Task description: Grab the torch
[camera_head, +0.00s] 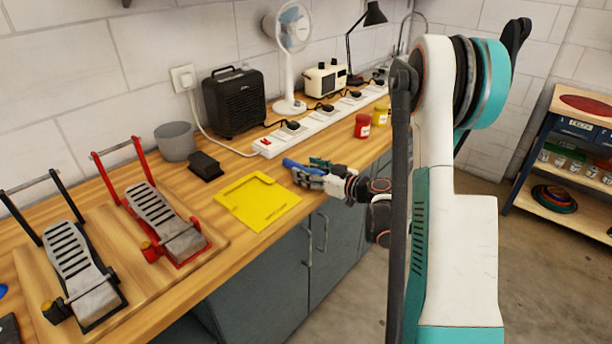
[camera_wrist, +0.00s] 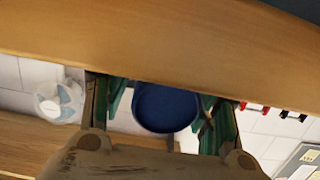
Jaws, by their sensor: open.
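A blue object that looks like the torch (camera_head: 292,163) lies near the front edge of the wooden bench, right of the yellow tray. In the wrist view the torch (camera_wrist: 165,108) shows as a dark blue round end between the two green fingers. My gripper (camera_head: 312,170) is low over the bench edge, reaching in from the right, with its fingers around the torch. In the wrist view my gripper (camera_wrist: 163,115) is open, with a finger on each side of the torch. Contact cannot be told. The rest of the torch's body is hidden.
The yellow tray (camera_head: 246,208) lies left of the torch. A white power strip (camera_head: 315,128) runs behind, with a black heater (camera_head: 234,101) and a fan (camera_head: 291,50). Two pedals are at left.

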